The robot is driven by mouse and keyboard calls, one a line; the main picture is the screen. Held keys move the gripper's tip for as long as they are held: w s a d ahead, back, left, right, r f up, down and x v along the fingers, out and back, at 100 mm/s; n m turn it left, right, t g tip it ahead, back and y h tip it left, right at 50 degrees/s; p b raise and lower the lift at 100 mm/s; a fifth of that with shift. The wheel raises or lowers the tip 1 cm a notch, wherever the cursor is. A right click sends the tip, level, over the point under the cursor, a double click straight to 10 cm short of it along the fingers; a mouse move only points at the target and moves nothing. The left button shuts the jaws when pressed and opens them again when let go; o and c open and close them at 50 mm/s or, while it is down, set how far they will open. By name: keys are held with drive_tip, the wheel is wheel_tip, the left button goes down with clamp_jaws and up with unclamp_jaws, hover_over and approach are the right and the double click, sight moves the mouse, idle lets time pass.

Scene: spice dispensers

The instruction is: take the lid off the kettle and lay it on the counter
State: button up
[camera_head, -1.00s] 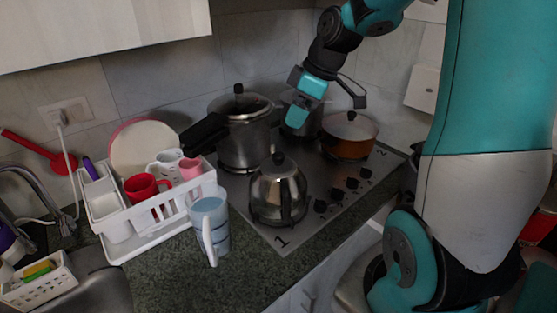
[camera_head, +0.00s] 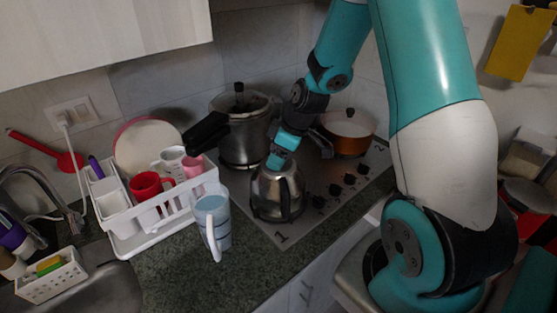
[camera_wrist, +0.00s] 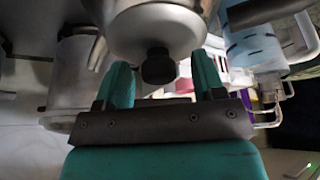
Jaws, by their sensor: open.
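The steel kettle (camera_head: 277,196) stands on the front left part of the cooktop (camera_head: 330,207), its dark handle facing me. In the head view my gripper (camera_head: 280,160) is right at the kettle's top and hides the lid knob. In the wrist view the kettle lid (camera_wrist: 155,28) is at the top middle, with its black knob (camera_wrist: 158,68) between my two teal fingers (camera_wrist: 160,85). The fingers are open, with a gap on each side of the knob. The lid sits on the kettle.
A pressure cooker (camera_head: 243,135) stands behind the kettle, and an orange pan (camera_head: 347,140) is at the back right. A striped mug (camera_head: 211,222) stands left of the kettle, beside the white dish rack (camera_head: 150,240). The counter (camera_head: 240,270) in front is clear.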

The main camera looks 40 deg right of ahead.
drive_tip(key=c, duration=1)
